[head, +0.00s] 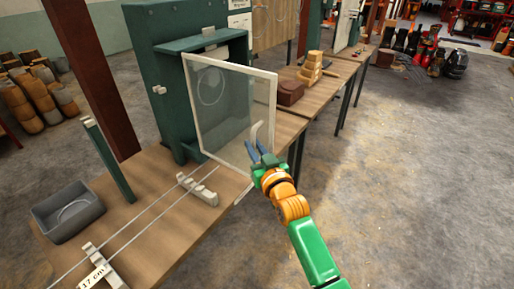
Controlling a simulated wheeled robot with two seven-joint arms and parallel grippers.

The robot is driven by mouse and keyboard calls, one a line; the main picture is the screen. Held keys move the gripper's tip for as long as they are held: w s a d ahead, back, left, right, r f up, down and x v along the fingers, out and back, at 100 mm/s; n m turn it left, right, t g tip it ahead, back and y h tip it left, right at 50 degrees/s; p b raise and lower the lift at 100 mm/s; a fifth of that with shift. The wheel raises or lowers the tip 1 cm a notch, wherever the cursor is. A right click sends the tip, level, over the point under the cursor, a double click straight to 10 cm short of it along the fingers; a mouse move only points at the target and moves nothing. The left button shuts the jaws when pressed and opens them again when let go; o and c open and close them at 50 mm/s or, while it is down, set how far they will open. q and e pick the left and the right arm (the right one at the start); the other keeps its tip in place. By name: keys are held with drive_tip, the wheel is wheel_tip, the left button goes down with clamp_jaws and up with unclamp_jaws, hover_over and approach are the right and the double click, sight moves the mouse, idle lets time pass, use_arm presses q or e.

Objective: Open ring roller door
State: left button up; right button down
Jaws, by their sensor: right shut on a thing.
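The ring roller is a dark green machine (163,65) standing on the wooden bench. Its door (235,112) is a clear panel in a whitish frame. The door stands swung out from the machine, its right edge toward me. A pale ring shape shows through the panel. A pale curved handle (257,130) is on the door's right edge. My right gripper (258,150), with blue fingers, is at this handle and shut on it; the exact contact is small and partly hidden. My left gripper is not in view.
On the wooden bench (150,170) are a grey bin (68,210), two long rods on pale supports (198,190), and a green post (108,160). Further back lie a brown box (290,93) and stacked wooden blocks (311,68).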

drive_tip(key=shift+r, duration=0.2)
drive_tip(key=c, duration=0.9)
unclamp_jaws()
drive_tip(key=shift+a, duration=0.1)
drive_tip(key=shift+c, duration=0.2)
drive_tip(key=shift+o, duration=0.5)
drive_tip(key=shift+a+f, duration=0.1)
drive_tip(key=shift+a, duration=0.15)
drive_tip(key=shift+d, duration=0.1)
drive_tip(key=shift+s+d+f, duration=0.1)
drive_tip(key=shift+s+d, duration=0.1)
drive_tip(key=v, duration=0.6)
drive_tip(key=shift+s, duration=0.3)
